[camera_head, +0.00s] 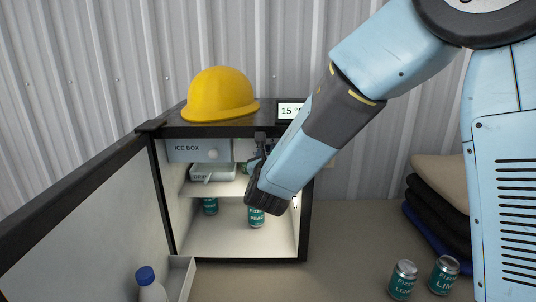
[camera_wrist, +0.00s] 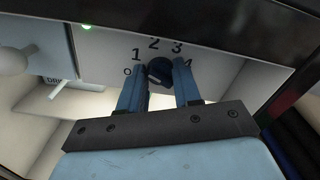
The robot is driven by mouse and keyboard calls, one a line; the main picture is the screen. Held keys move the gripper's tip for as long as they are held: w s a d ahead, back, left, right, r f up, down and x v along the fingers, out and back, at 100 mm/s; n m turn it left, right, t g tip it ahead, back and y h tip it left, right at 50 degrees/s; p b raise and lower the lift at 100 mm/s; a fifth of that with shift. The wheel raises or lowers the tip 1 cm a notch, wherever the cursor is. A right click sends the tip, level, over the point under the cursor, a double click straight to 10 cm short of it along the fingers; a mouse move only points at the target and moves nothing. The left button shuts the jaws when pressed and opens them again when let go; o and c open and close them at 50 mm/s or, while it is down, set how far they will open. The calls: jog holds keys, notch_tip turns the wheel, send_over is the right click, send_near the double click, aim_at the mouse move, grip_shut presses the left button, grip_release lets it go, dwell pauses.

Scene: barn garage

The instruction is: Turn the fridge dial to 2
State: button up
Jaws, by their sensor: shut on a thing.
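The fridge (camera_head: 303,225) stands open in the head view, with its door swung out to the left. In the wrist view the dark round dial (camera_wrist: 159,70) sits on the pale panel under the fridge top, with the numbers 0 to 4 in an arc around it. My gripper (camera_wrist: 160,84) has its two blue fingers on either side of the dial and is shut on it. I cannot tell for sure which number the dial's mark points to. In the head view my gripper (camera_head: 257,158) is at the fridge's upper right, and my arm hides the dial.
A yellow hard hat (camera_head: 219,94) and a display reading 15 (camera_head: 289,111) are on the fridge top. The ice box (camera_head: 190,149) and cans (camera_head: 257,217) are inside. A bottle (camera_head: 151,287) is by the door. Two cans (camera_head: 403,279) and folded cloths (camera_head: 438,214) are at right.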

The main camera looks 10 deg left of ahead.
jog(key=shift+d+m, duration=0.2)
jog(key=shift+m, duration=4.1)
jog(key=shift+f, duration=0.1)
jog(key=o, duration=1.1)
jog(key=shift+c, duration=0.2)
jog(key=v, duration=1.3)
jog(key=shift+s, duration=0.4)
